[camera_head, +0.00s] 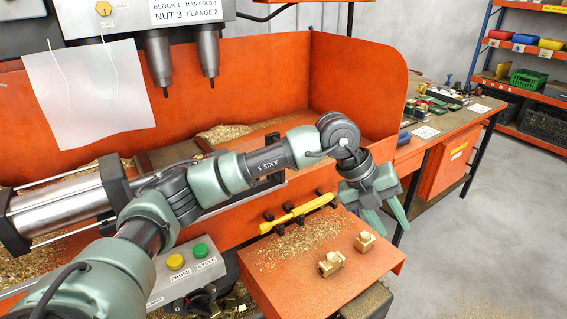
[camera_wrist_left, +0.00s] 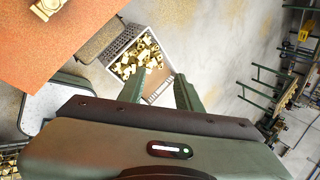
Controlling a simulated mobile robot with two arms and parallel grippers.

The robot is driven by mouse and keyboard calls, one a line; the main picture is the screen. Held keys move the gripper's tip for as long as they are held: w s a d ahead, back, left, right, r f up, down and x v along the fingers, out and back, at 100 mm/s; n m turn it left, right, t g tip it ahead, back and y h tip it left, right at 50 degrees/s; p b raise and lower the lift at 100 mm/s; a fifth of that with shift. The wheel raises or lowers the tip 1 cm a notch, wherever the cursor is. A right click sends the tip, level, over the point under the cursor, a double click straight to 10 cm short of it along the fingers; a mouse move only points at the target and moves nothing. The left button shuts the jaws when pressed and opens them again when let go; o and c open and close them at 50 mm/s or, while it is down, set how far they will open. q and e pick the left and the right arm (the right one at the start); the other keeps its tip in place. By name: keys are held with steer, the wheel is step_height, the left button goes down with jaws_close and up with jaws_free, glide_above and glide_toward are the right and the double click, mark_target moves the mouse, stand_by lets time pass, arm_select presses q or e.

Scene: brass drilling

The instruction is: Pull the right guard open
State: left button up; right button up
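A translucent pale guard panel (camera_head: 88,95) hangs at the left in the head view, in front of the orange drilling enclosure. It is the only such panel I see, and I cannot tell whether it is the right guard. My left gripper (camera_head: 388,222) is at the enclosure's right front, beyond the orange shelf, pointing down, well away from the panel. In the left wrist view its two fingers (camera_wrist_left: 159,92) are apart with nothing gripped between them. My right gripper is not in view.
The orange shelf (camera_head: 300,290) holds two brass fittings, shavings and a yellow-handled tool (camera_head: 297,214). Two spindles (camera_head: 158,60) hang above the enclosure (camera_head: 350,75). A button box (camera_head: 190,268) sits in front. A crate of brass parts (camera_wrist_left: 125,68) stands below the gripper. Floor at right is clear.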

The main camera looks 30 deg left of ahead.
arm_select(q)
steer(key=w+a+r+n+y, duration=0.2)
steer(key=a+y, duration=0.1)
steer(key=a, duration=0.5)
steer(key=w+a+r+n+y, duration=0.1)
steer(key=a+r+n+y, duration=0.15)
steer(key=a, duration=0.55)
step_height(320, 180, up, 5)
steer(key=n+y, duration=0.3)
steer(key=y, duration=0.2)
glide_above(283, 178)
steer(key=s+d, duration=0.1)
steer(key=d, duration=0.1)
steer(key=shift+m+h, duration=0.25)
steer(key=shift+m, duration=0.1)
steer(key=p+x, duration=0.2)
steer(key=x, duration=0.5)
steer(key=shift+a, duration=0.25)
steer(key=shift+f, duration=0.3)
jaws_close()
